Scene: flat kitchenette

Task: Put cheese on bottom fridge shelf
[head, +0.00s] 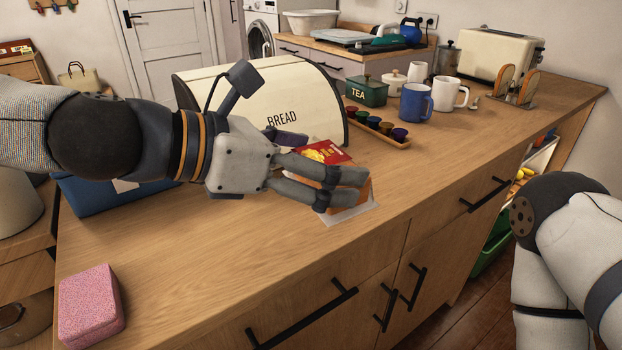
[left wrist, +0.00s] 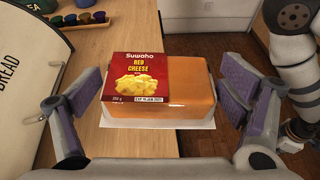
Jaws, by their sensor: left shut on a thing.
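The cheese is an orange block with a red "Red Cheese" label, on a white base. In the left wrist view the cheese (left wrist: 190,95) lies between my two gripper fingers, its label facing the camera. In the head view the cheese (head: 322,152) is partly hidden behind the fingers of my left gripper (head: 340,187), near the counter's front edge. My left gripper is shut on the cheese. I cannot tell whether its base touches the counter. My right arm shows at the right, but its gripper is out of view. No fridge can be made out.
A bread bin (head: 300,105) stands close behind my left gripper. A pink sponge-like block (head: 90,303) lies front left. The front counter strip (head: 200,265) is clear.

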